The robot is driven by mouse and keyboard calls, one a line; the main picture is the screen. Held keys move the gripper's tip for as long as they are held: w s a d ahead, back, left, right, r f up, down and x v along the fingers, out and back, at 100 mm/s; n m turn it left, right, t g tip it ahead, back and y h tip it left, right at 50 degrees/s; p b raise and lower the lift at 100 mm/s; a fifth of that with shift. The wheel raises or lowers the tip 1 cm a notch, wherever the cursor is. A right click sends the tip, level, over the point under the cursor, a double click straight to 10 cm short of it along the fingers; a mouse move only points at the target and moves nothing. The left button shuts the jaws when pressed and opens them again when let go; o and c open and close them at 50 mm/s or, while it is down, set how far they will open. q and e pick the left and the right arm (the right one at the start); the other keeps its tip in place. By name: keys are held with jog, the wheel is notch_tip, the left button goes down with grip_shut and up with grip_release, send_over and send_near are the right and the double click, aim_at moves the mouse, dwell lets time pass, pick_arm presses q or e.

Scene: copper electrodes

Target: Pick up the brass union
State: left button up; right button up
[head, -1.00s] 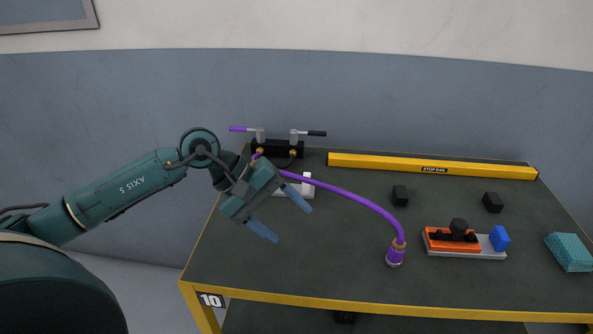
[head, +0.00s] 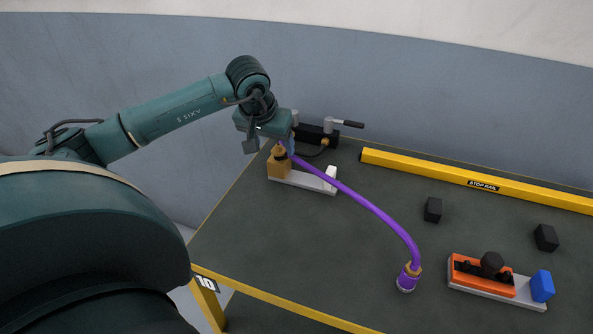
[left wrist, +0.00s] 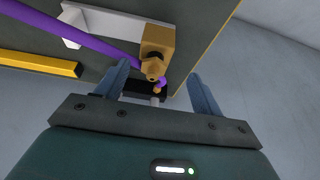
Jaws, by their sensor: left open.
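A small brass fitting, which looks like the brass union (left wrist: 152,69), projects from a brass-coloured block (left wrist: 158,40) in the left wrist view, with a dark ring at its base. In the head view the block (head: 280,166) stands on a white plate (head: 308,182) at the table's far left. My left gripper (head: 271,148) is open above the block. In the left wrist view its two blue fingers (left wrist: 158,70) stand either side of the fitting, with gaps on both sides. In the head view the gripper partly hides the fitting. My right gripper is not in view.
A purple hose (head: 375,207) arcs from near the block to a purple-and-brass end (head: 408,277). A black valve block (head: 318,136) with a lever stands behind. A yellow stop rail (head: 470,181), black blocks (head: 433,210) and an orange fixture (head: 483,276) lie right.

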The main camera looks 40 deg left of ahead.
aim_at(277, 152)
pick_arm(q)
jog(key=shift+d+p+x, duration=0.2)
jog(key=shift+p+x, duration=0.05)
jog(key=shift+x, duration=1.25)
jog(key=shift+d+p+x, duration=0.15)
jog(key=shift+p+x, duration=0.1)
jog(key=shift+x, duration=1.2)
jog(key=shift+c, duration=0.6)
grip_shut()
